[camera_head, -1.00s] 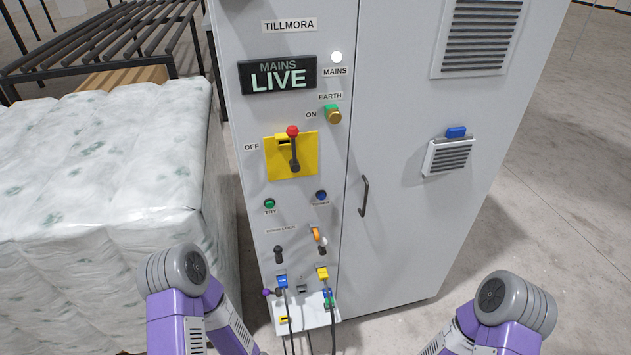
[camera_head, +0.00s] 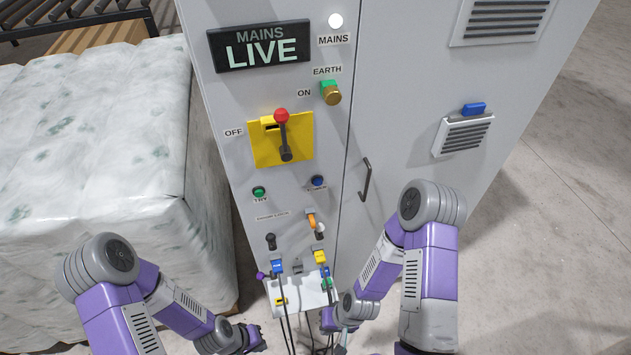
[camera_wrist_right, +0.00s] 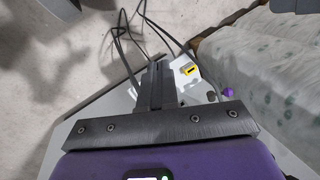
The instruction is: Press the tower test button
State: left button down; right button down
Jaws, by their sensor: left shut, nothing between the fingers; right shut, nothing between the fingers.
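A blue button (camera_head: 318,181) sits on the front panel of a grey cabinet, right of a green button (camera_head: 259,192) labelled TRY. The label under the blue button is too small to read surely. My left gripper (camera_head: 252,340) is shut and empty, low and left of the panel's small shelf. My right gripper is low by the shelf's right side, below the blue button and apart from it. In the right wrist view its fingers (camera_wrist_right: 158,82) are shut with nothing between them. In the head view its fingertips are hard to make out.
A yellow switch plate (camera_head: 283,139) with a red-knobbed lever is above the buttons; the MAINS sign (camera_head: 260,46) reads LIVE. Plugs and cables hang around a white shelf (camera_head: 300,300). A door handle (camera_head: 366,180) juts out at right. A wrapped bale (camera_head: 100,140) stands left.

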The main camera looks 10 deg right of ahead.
aim_at(318, 182)
jog(key=w+d+r+n+t+p, duration=0.1)
jog(key=w+r, duration=0.4)
jog(key=r, duration=0.5)
jog(key=w+d+r+n+t+p, duration=0.2)
jog(key=w+r+n+t, duration=0.2)
jog(key=r, duration=0.6)
jog(key=w+d+r+n+t+p, duration=0.1)
jog(key=w+r+n+t, duration=0.2)
jog(key=r, duration=0.7)
jog(key=w+n, duration=0.2)
jog(key=w, duration=0.1)
jog(key=shift+d+r+h+p, duration=0.2)
jog(key=shift+r+h+p, duration=0.1)
jog(key=shift+r+h, duration=0.1)
jog(key=w+b, duration=0.1)
jog(key=w, duration=0.7)
jog(key=shift+w+a, duration=0.15)
jog(key=shift+w, duration=0.2)
jog(key=shift+w, duration=0.45)
